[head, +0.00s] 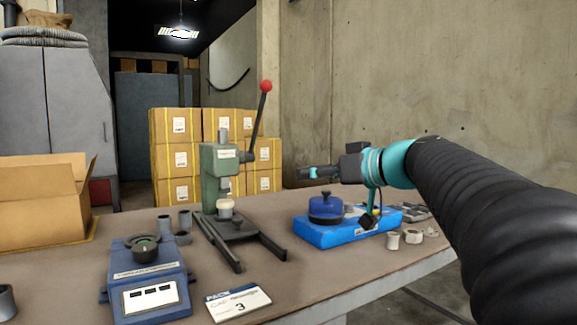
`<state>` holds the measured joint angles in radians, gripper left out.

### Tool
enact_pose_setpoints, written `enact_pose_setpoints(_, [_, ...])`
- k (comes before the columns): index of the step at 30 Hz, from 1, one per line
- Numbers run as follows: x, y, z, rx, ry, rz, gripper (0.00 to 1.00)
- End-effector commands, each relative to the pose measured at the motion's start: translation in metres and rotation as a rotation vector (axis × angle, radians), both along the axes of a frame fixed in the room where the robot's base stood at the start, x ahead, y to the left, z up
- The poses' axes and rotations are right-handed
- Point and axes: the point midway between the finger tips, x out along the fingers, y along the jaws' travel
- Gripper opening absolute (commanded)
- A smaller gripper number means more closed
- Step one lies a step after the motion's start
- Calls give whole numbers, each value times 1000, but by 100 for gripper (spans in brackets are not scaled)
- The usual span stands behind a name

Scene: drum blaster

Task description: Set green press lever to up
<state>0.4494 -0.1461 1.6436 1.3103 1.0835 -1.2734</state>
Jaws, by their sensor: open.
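The green press (222,175) stands upright on the table, left of centre in the head view. Its dark lever (257,125) rises from the right side of the press head and leans slightly right. A red knob (266,86) tops it. A pale round piece (226,208) sits under the ram. My gripper (304,173) appears to be at the left end of my wrist, right of the press and well below the knob. It is apart from the lever. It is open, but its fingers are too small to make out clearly.
A blue scale (150,290) and a label card (238,303) lie in front. A bright blue base (335,232) bears a dark blue lidded pot (325,206). Small pale cups (393,240) stand near the right edge. An open carton (40,215) is left; stacked boxes (175,155) stand behind.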

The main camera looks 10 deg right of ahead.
Motion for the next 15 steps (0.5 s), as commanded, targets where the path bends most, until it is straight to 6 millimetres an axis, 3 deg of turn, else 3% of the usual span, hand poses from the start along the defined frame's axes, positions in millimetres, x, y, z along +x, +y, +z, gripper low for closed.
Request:
enact_pose_setpoints(1, [3, 1, -5, 3, 6, 5, 31])
enact_pose_setpoints(5, [20, 5, -14, 21, 17, 27, 0])
enact_pose_setpoints(7, [35, 6, -4, 90, 11, 26, 0])
enact_pose_setpoints(15, [60, 6, 29, 522, 179, -34, 0])
